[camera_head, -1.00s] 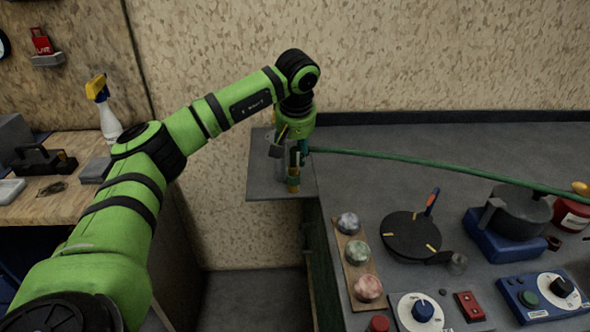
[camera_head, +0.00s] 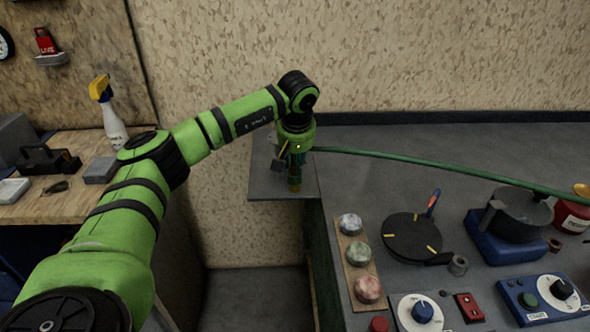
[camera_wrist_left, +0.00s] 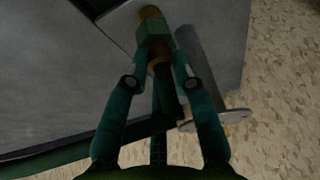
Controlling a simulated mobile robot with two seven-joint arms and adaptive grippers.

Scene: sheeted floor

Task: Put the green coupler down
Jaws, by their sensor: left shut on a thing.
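The green coupler (camera_wrist_left: 155,33) has a green hex body and brass-coloured ends. A green hose (camera_head: 430,163) runs right from the gripper area across the bench. I cannot tell whether the coupler's lower end touches the shelf. My right gripper is not in view.
The grey side shelf (camera_head: 265,180) juts left from the bench, with a gap to the wooden table (camera_head: 60,200). Stones on a board (camera_head: 359,256), a black round plate (camera_head: 405,240) and a pot (camera_head: 515,215) stand right.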

